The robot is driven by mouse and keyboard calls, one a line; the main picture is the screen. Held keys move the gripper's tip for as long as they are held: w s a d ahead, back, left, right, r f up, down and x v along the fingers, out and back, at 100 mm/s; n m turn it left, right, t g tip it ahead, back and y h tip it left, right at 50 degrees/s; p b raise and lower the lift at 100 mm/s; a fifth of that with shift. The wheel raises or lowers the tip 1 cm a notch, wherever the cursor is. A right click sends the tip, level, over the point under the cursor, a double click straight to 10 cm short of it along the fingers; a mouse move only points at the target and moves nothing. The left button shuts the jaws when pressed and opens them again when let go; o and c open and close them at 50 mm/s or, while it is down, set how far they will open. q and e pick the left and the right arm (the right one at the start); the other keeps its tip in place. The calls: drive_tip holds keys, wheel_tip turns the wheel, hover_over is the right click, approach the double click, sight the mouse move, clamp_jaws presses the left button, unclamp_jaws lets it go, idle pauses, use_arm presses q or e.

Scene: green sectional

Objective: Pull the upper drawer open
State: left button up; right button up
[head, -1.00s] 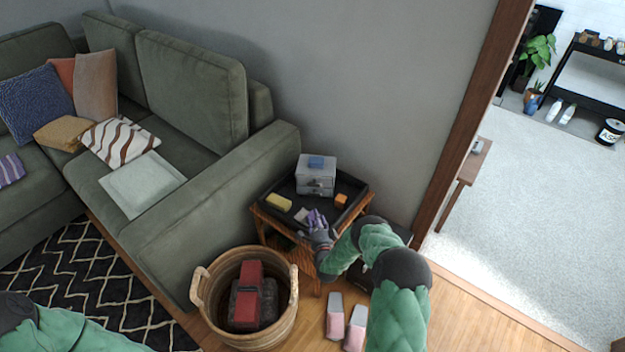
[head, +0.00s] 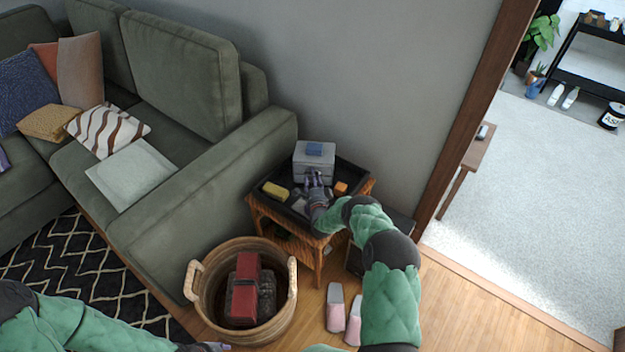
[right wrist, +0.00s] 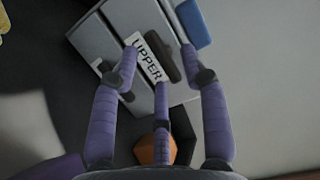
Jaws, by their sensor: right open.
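A small grey drawer unit (head: 314,158) stands at the back of the black tray on the side table. In the right wrist view, its upper drawer carries a white label reading UPPER (right wrist: 148,61) and a dark handle (right wrist: 160,55). The upper drawer looks shut. My right gripper (head: 314,178) is at the front of the unit; in the right wrist view its purple fingers (right wrist: 161,66) are spread open around the label and handle. Whether they touch the handle I cannot tell. My left gripper (head: 212,347) barely shows at the bottom edge.
A blue item (head: 315,149) lies on the unit. The black tray (head: 351,174) also holds a yellow block (head: 275,191) and an orange one (head: 341,187). A wicker basket (head: 282,318) stands in front, beside the green sofa (head: 190,215). A grey wall is behind.

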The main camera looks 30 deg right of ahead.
use_arm(q)
drive_tip(key=shift+f, duration=0.3)
use_arm(e)
drive_tip(key=shift+x, duration=0.8)
